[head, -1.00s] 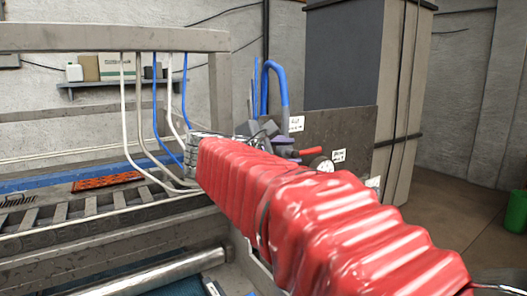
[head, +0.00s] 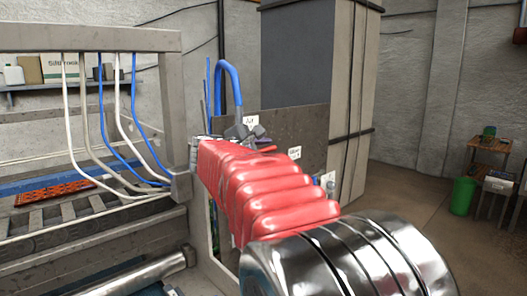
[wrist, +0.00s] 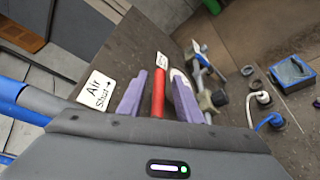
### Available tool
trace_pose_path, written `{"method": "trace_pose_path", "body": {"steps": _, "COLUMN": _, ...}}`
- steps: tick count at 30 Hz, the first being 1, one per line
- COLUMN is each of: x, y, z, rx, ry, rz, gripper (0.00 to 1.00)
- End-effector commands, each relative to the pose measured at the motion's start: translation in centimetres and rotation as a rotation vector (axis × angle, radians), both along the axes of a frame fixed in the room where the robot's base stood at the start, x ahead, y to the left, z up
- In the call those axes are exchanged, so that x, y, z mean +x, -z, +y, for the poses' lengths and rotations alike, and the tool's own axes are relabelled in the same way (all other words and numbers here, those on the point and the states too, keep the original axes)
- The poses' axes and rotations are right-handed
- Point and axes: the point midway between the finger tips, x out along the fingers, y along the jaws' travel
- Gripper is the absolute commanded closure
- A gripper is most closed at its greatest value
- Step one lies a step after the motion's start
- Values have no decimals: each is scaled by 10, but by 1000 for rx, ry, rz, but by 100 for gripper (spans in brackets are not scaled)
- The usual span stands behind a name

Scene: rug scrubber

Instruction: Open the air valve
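The air valve's red lever (wrist: 158,93) sticks out from the dark panel in the wrist view, between my gripper's two purple fingers (wrist: 160,76). The fingers are spread, with a visible gap on each side of the lever. A white label reading "Air" and "Shut" with an arrow (wrist: 97,90) is on the panel left of the fingers. In the head view a small part of the red lever (head: 266,150) shows beyond my red-sleeved arm. My arm hides most of the gripper and the valve there.
The dark panel (head: 300,125) carries more labels. In the wrist view, a blue box (wrist: 291,70), a metal fitting (wrist: 205,65) and cable plugs (wrist: 268,121) lie to the right. A blue hose (head: 237,85) rises behind the panel. A grey frame (head: 172,110) with hanging hoses stands left.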

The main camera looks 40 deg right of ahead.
Motion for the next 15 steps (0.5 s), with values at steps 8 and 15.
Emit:
{"method": "trace_pose_path", "body": {"steps": 8, "x": 2, "y": 1, "z": -6, "rx": 0, "ry": -1, "rz": 0, "gripper": 68}}
{"method": "trace_pose_path", "body": {"steps": 15, "x": 3, "y": 1, "z": -6, "rx": 0, "ry": -1, "rz": 0, "gripper": 77}}
